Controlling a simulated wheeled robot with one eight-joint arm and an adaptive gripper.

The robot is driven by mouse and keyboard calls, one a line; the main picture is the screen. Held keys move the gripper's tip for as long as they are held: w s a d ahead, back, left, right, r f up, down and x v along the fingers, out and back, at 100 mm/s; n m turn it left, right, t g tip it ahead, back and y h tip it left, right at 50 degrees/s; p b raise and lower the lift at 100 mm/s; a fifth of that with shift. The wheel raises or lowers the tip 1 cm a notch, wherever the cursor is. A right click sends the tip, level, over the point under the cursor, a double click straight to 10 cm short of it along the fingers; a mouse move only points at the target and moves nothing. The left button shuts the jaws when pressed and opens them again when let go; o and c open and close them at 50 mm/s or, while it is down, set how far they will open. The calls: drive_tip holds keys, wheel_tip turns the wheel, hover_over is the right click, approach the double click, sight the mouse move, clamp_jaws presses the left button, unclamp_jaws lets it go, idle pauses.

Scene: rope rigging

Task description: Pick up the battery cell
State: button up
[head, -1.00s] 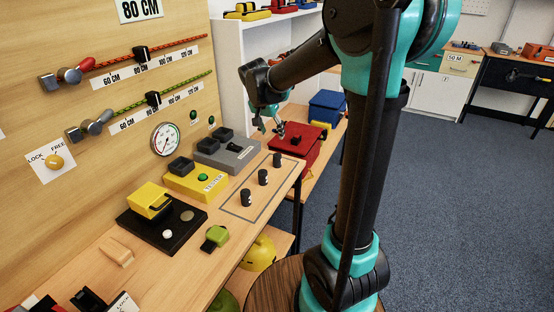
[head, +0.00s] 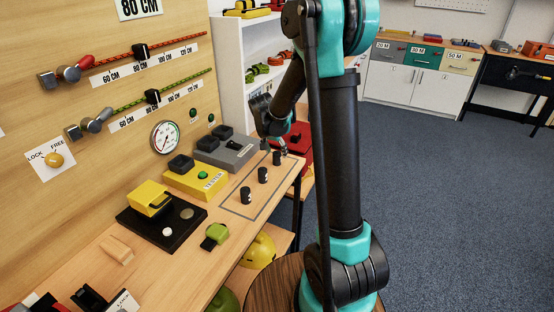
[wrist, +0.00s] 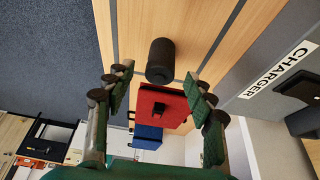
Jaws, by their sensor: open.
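Three black battery cells stand upright in a row in a marked rectangle on the wooden bench: a near one (head: 246,195), a middle one (head: 263,175) and a far one (head: 277,158). My gripper (head: 279,148) is at the far one, pointing down beside or just above it in the head view. In the wrist view my gripper (wrist: 156,90) is open and empty, and one black cell (wrist: 160,60) shows beyond the fingertips, roughly centred between them. No contact with the cell is visible.
The grey charger (head: 228,152) and yellow tester (head: 197,180) stand left of the cells. A black pad with a yellow device (head: 150,200) is nearer. A red box (wrist: 160,107) and blue box (wrist: 147,137) lie beyond the bench edge. Floor at right is clear.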

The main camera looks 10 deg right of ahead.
drive_tip(key=shift+w+d+f, duration=0.1)
drive_tip(key=shift+w+f, duration=0.05)
drive_tip(key=shift+f, duration=0.35)
drive_tip(key=shift+c, duration=0.5)
clamp_jaws()
drive_tip(key=shift+r, duration=0.2)
